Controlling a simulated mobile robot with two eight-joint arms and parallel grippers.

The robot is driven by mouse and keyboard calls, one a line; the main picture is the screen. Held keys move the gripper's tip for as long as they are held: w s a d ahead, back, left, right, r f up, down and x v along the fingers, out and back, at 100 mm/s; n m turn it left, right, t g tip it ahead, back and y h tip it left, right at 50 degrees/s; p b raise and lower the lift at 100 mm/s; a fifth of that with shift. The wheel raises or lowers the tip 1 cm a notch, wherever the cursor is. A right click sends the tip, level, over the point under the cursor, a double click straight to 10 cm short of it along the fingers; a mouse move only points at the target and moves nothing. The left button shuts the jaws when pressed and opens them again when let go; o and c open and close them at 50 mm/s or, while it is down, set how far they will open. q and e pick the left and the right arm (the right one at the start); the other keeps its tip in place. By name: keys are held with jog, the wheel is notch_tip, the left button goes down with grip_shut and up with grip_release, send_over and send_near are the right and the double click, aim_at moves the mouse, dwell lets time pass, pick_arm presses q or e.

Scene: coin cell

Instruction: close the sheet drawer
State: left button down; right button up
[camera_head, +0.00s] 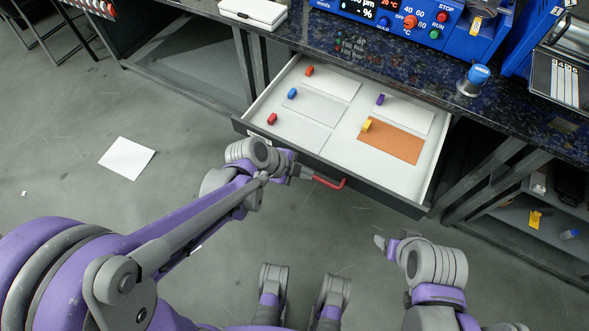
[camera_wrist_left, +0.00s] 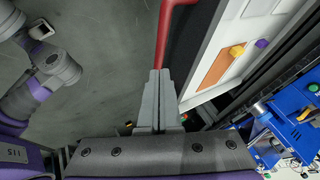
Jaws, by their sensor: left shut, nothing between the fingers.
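The sheet drawer (camera_head: 345,172) stands pulled out from under the dark bench, its inside in full view. It holds pale sheets and one orange sheet (camera_head: 390,141), with small coloured blocks on them. A red handle (camera_head: 330,184) is on its front, partly hidden by my left gripper (camera_head: 303,173). In the left wrist view the left fingers (camera_wrist_left: 158,75) are shut with nothing between them, their tips at the end of the red handle (camera_wrist_left: 165,35). I cannot tell if they touch it. My right gripper (camera_head: 380,243) is small, apart from the drawer, its opening unclear.
The speckled bench top (camera_head: 400,75) carries a blue machine (camera_head: 430,22), a blue-capped jar (camera_head: 474,80) and a white box (camera_head: 254,12). A white sheet (camera_head: 126,158) lies on the floor at left. A lower shelf (camera_head: 540,220) is at right. Floor before the drawer is clear.

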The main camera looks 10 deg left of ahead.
aim_at(322, 166)
pick_arm(q)
jog(key=shift+w+d, duration=0.2)
jog(key=shift+w, duration=0.45)
jog(key=shift+w+d, duration=0.25)
jog(key=shift+w, duration=0.35)
jog(key=shift+w+d, duration=0.2)
jog(key=shift+w, duration=0.45)
pick_arm(e)
jog(key=shift+f, duration=0.2)
